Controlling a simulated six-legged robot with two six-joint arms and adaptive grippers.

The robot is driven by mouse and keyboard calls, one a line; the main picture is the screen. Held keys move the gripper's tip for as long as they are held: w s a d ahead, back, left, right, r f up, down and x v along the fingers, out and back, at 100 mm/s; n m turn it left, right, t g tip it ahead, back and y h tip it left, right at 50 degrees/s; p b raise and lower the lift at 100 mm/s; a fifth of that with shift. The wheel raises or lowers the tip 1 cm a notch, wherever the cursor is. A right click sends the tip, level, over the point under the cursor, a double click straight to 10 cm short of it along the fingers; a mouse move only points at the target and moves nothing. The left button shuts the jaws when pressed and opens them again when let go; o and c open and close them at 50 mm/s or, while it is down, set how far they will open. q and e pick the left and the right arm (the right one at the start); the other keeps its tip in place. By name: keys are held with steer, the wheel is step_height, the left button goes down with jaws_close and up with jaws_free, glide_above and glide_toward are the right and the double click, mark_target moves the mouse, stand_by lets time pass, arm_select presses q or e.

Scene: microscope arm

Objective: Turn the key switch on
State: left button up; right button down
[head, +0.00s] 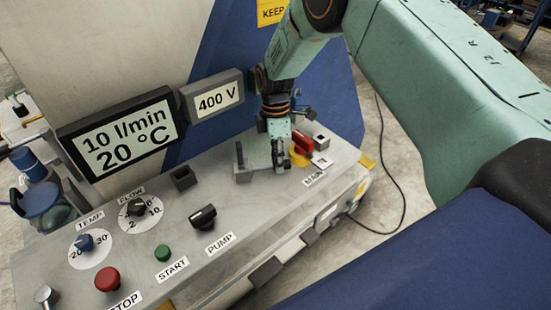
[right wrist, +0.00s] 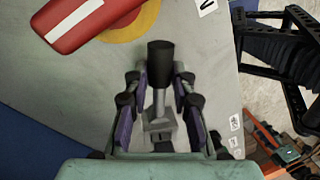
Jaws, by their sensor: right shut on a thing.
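My right gripper (head: 278,158) reaches down onto the sloping grey control panel (head: 130,270), just left of the red MAIN switch. In the right wrist view, my right gripper (right wrist: 160,120) has its two purple-padded fingers on either side of a small grey upright part with a black top (right wrist: 160,58). It is shut on this part. I cannot make out a key shape or read a label on it, so its turned position is unclear. In the head view the gripper hides it. My left gripper is not in view.
The red MAIN handle (head: 302,142) on its yellow disc is close beside the gripper. A grey bracket-like piece (head: 242,165) stands to its left. The PUMP knob (head: 203,217), START button (head: 163,253) and STOP button (head: 107,279) are further left. Displays (head: 120,137) read 10 l/min, 20 °C and 400 V.

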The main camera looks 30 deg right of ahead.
steer(key=shift+w+r, duration=0.15)
steer(key=shift+w, duration=0.05)
steer(key=c, duration=1.5)
jaws_free()
steer(key=shift+d, duration=0.1)
steer(key=shift+c, duration=0.2)
steer(key=o, duration=0.4)
steer(key=shift+s, duration=0.15)
steer(key=shift+o, duration=0.2)
step_height(320, 180, up, 12)
steer(key=w, duration=0.2)
steer(key=shift+w+d+f, duration=0.15)
steer(key=shift+d+f, duration=0.05)
steer(key=shift+d, duration=0.1)
steer(key=shift+f, duration=0.1)
